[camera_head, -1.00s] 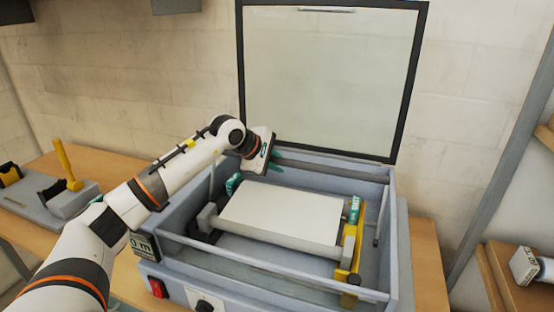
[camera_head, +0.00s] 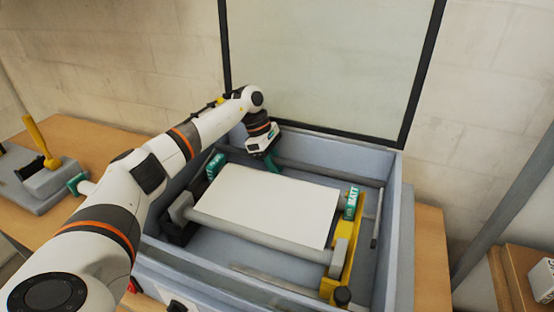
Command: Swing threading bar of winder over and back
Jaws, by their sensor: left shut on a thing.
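The laminator's open box (camera_head: 405,215) holds the winder. A white sheet or film (camera_head: 268,205) covers the winder, with a grey roller (camera_head: 255,238) along its front. A dark grey bar (camera_head: 335,174), which appears to be the threading bar, runs across behind the sheet. A thin grey rod (camera_head: 377,220) stands near the box's right wall below the bar's right end. My left gripper (camera_head: 271,165) reaches in at the back left. Its teal fingers are shut at the bar's left end; the exact contact is partly hidden. My right gripper is not in view.
A clear lid (camera_head: 330,55) with a black frame stands open behind the box. A yellow bracket (camera_head: 341,260) with a black knob stands at the right. A grey device with a yellow lever (camera_head: 40,137) is on the left table. My left arm hides the box's left side.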

